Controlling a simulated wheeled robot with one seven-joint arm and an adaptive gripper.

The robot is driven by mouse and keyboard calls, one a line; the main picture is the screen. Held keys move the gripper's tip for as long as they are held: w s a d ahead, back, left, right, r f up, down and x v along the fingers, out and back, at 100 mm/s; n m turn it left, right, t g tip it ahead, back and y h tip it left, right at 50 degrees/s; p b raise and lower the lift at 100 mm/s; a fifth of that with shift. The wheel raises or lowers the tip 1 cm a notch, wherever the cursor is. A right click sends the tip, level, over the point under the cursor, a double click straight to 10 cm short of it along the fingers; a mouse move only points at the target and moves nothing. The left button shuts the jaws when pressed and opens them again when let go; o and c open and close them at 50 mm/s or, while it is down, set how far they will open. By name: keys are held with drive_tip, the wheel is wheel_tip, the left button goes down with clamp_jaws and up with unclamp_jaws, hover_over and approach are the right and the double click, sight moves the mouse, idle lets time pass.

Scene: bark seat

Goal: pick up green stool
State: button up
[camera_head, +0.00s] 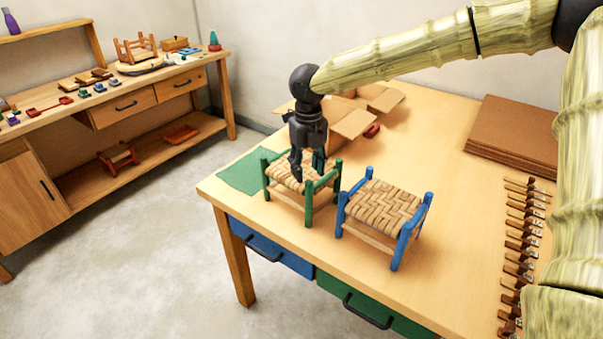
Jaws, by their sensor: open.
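The green stool (309,205) stands upright on the wooden table, near its left front corner. It has green posts and a woven bark seat. My gripper (298,176) points down over this stool, with its fingertips at or just above the woven seat. The gripper is open, and no part of the stool shows clearly between its fingers. The gripper hides part of the seat and the stool's back side. I cannot tell whether the fingertips touch the seat.
A blue stool (384,207) stands close on the right. A green mat (243,174) lies on the left. An open cardboard box (352,122) is behind. Brown sheets (515,135) and a row of tools (522,240) lie on the right. The table's (455,277) front middle is clear.

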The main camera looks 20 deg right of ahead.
sight(309, 182)
drive_tip(key=f, duration=0.2)
drive_tip(key=f+p, duration=0.1)
drive_tip(key=shift+d+f, duration=0.25)
drive_tip(key=shift+d, duration=0.05)
drive_tip(key=shift+f, duration=0.55)
drive_tip(key=shift+c, duration=0.2)
clamp_jaws()
